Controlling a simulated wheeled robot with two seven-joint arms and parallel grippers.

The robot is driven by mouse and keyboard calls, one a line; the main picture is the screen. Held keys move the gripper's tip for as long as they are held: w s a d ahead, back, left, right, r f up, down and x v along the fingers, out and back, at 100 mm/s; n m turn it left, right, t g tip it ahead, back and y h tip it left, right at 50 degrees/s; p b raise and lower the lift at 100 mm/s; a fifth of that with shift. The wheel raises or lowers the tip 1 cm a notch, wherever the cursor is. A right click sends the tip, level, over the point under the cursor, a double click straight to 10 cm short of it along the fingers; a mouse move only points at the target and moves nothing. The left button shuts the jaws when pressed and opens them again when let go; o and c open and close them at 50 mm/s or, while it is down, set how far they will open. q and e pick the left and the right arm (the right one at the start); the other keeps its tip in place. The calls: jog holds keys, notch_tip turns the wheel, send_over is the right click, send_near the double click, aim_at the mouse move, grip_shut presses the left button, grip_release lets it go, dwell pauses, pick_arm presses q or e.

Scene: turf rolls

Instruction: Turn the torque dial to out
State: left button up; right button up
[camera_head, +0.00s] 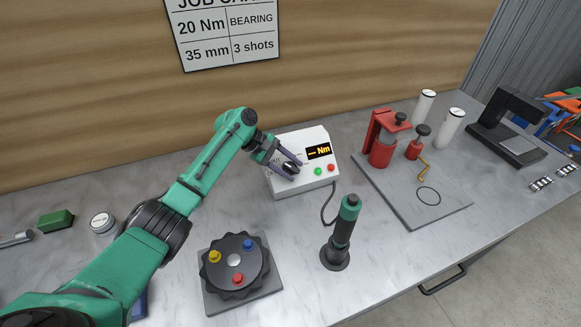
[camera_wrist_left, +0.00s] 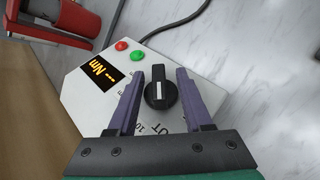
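The torque dial is a black knob (camera_wrist_left: 161,95) with a white pointer line on a white control box (camera_head: 318,141). In the head view the knob (camera_head: 289,168) sits at the box's left side, partly hidden by my gripper. My left gripper (camera_head: 287,165) has its purple fingers around the knob. In the left wrist view the left gripper (camera_wrist_left: 168,74) is open, one finger on each side of the knob, with gaps showing. Printed marks including "OUT" and "10" show partly by the knob. The yellow display (camera_head: 319,151) reads dashes and "Nm". My right gripper is not in view.
A green and a red button (camera_head: 331,168) sit right of the knob. A corded green-topped tool (camera_head: 341,232) stands in front of the box. A round black fixture (camera_head: 234,267) with coloured knobs is at front left. A red press (camera_head: 383,139) stands on a grey plate at right.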

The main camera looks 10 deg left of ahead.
pick_arm(q)
jog(key=b+v, duration=0.3)
jog(key=v, duration=1.1)
jog(key=shift+r, duration=0.3)
jog(key=shift+s+a, duration=0.1)
